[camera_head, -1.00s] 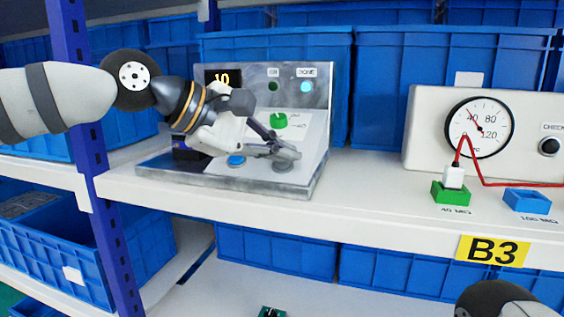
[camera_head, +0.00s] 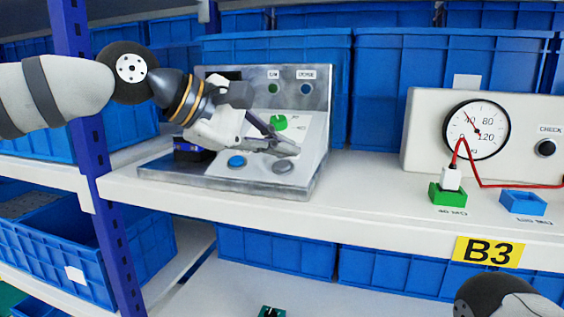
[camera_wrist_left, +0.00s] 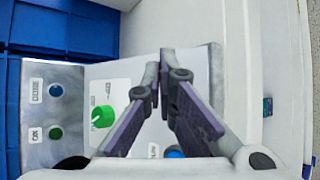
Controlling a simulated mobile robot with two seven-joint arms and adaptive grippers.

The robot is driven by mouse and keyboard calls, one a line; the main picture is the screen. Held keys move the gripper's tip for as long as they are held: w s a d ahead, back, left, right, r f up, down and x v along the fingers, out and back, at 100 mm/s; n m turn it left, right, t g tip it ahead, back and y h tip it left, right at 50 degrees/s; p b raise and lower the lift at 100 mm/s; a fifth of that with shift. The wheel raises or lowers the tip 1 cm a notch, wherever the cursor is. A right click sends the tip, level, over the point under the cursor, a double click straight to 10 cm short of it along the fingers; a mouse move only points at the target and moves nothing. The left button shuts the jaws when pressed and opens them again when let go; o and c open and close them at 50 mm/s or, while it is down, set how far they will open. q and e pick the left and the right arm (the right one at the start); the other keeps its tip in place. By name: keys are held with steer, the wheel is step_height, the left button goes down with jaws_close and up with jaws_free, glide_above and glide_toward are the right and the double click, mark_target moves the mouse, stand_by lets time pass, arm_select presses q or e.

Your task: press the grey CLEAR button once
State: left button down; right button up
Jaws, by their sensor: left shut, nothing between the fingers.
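The grey button (camera_head: 283,166) is on the sloped front of the metal switch panel (camera_head: 318,120), right of the blue button (camera_head: 236,161). My left gripper (camera_head: 293,150) is shut and empty. Its fingertips are just above and behind the grey button in the head view, apparently apart from it. In the left wrist view the shut fingers (camera_wrist_left: 164,62) cover the area where the grey button would be; the blue button (camera_wrist_left: 174,152) shows partly beneath them. The display (camera_head: 222,75) is dark and the DONE lamp (camera_head: 306,89) is unlit. My right gripper is not in view.
A green knob (camera_head: 279,122) stands on the panel behind the fingers; the ON lamp (camera_head: 274,88) is dark. Right of the panel, the shelf (camera_head: 360,180) is clear up to a gauge box (camera_head: 425,130) with a red lead. Blue bins (camera_head: 400,70) stand behind.

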arm_select(q)
steer(key=r, duration=0.1)
steer(key=s+r+p, duration=0.1)
steer(key=r, duration=0.2)
steer(key=shift+s+a+r, duration=0.25)
steer(key=shift+s+a, duration=0.05)
steer(key=shift+s, duration=0.05)
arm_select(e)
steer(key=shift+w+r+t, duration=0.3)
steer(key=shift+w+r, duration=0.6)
